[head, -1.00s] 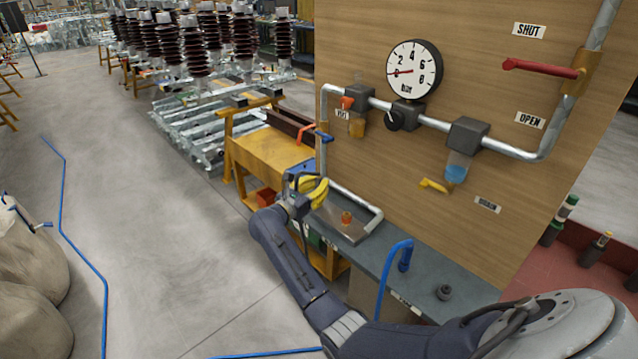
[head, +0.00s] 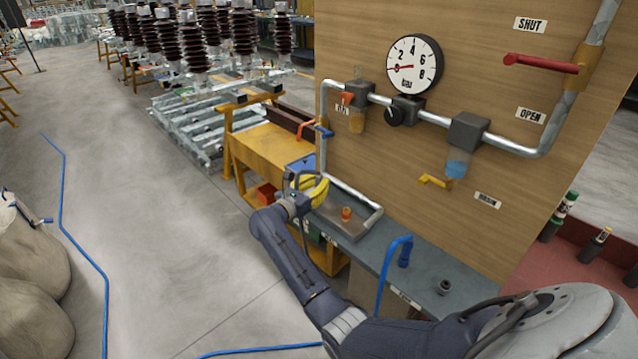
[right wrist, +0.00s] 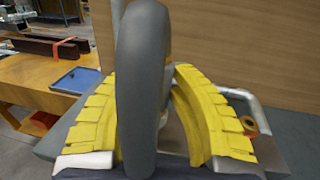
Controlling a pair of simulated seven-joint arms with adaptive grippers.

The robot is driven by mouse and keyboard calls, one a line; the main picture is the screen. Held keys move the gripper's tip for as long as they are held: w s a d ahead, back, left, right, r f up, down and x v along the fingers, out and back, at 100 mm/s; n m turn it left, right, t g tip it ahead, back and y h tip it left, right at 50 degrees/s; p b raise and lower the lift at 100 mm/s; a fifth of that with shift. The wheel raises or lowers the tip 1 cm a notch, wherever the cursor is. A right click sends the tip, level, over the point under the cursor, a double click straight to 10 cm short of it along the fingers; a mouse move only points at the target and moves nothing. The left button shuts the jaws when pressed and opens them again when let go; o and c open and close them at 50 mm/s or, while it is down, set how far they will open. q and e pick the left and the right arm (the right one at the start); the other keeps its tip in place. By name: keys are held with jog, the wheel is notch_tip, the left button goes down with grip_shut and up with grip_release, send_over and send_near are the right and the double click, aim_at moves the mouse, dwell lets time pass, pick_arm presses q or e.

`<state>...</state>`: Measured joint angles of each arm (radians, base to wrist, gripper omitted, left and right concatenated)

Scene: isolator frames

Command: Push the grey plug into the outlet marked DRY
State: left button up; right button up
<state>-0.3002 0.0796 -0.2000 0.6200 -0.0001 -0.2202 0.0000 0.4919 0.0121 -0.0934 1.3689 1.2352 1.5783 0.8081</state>
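A small dark grey round fitting (head: 444,287) sits on the bench at the lower right; I cannot tell whether it is the plug or an outlet. A small label (head: 342,109) on the panel is partly covered and too small to read, so I cannot pick out DRY. My right gripper (head: 314,188), with yellow fingers, is over the far left end of the bench, well away from the fitting. In the right wrist view its fingers (right wrist: 150,110) stand apart with nothing visibly held. A grey curved part close to the camera hides most of the gap. My left gripper is out of view.
A grey tray (head: 362,228) holding an orange fitting (head: 346,214) lies beside my right gripper. A blue hose (head: 384,275) arches over the bench (head: 425,270) before the grey fitting. The wooden panel (head: 470,85) carries pipes, a gauge (head: 413,64) and a red lever (head: 540,65).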

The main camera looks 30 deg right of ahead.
jog(key=o, duration=0.5)
jog(key=shift+a, duration=0.1)
jog(key=v, duration=1.2)
